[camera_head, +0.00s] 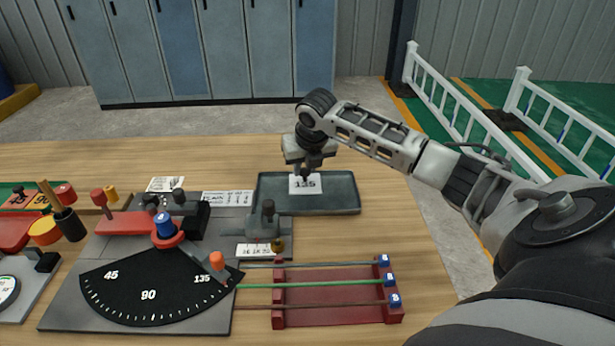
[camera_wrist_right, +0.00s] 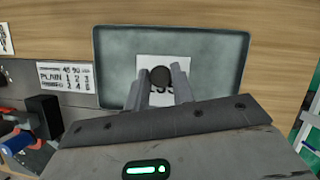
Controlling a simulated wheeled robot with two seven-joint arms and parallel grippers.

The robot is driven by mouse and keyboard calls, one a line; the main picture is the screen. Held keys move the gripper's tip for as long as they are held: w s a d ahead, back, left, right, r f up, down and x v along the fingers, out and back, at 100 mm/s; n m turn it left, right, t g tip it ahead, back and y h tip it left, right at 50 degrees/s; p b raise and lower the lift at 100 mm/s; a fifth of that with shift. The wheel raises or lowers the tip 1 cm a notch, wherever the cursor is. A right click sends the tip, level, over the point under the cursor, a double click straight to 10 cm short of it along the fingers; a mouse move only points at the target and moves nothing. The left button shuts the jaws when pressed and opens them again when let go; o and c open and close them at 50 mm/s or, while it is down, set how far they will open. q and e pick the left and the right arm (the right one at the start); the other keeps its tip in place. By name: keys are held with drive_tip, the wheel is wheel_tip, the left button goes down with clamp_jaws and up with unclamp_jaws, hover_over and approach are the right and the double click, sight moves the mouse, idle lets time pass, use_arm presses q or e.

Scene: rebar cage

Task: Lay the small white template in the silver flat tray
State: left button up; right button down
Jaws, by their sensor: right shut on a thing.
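The small white template (camera_head: 305,186) carries dark digits that look like 135 and a dark knob. My right gripper (camera_head: 305,172) is above the tray and shut on the template's knob. In the right wrist view the gripper's fingers (camera_wrist_right: 160,88) close around the dark round knob, with the white template (camera_wrist_right: 150,66) beneath and the tray (camera_wrist_right: 215,45) around it. I cannot tell whether the template touches the tray floor. My left gripper is not in view.
A black angle dial (camera_head: 150,285) on a grey plate stands at the front left. A red rack (camera_head: 335,300) with several coloured rods is in front of the tray. A small grey device (camera_head: 267,225) stands close to the tray's left front. Bare wood lies right of the tray.

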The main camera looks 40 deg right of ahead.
sight(309, 173)
drive_tip(key=shift+d+f+p, duration=0.15)
drive_tip(key=shift+f+p, duration=0.05)
drive_tip(key=shift+f, duration=0.7)
drive_tip(key=shift+d+f+p, duration=0.15)
drive_tip(key=shift+f, duration=0.75)
drive_tip(key=c, duration=1.2)
unclamp_jaws()
drive_tip(key=shift+f, duration=0.1)
drive_tip(key=shift+v, duration=6.15)
